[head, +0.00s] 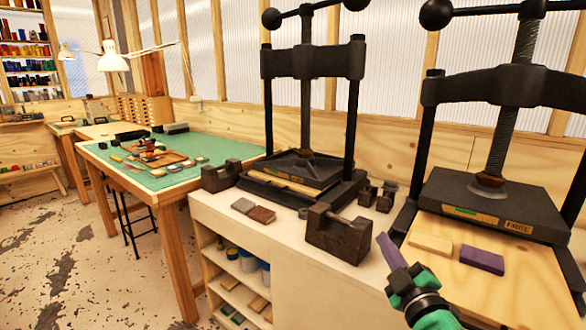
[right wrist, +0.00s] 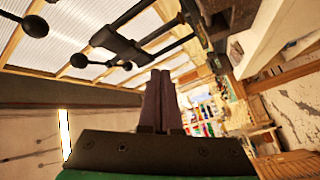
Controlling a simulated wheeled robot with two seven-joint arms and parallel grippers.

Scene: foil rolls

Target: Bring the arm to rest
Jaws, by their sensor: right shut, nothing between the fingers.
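My right gripper (head: 389,250) reaches in from the lower right in the head view, its green and black wrist below the dark fingers. It points up and to the left, in front of the white bench top (head: 285,222). In the right wrist view the two dark fingers (right wrist: 163,100) lie side by side, shut, with nothing between them. My left gripper is in neither view.
Two black screw presses (head: 305,62) (head: 515,90) stand on the bench. A dark metal block (head: 340,232) stands left of my gripper. A pale block (head: 430,243) and a purple block (head: 482,259) lie on the right press's board. A green-topped table (head: 215,150) stands further left.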

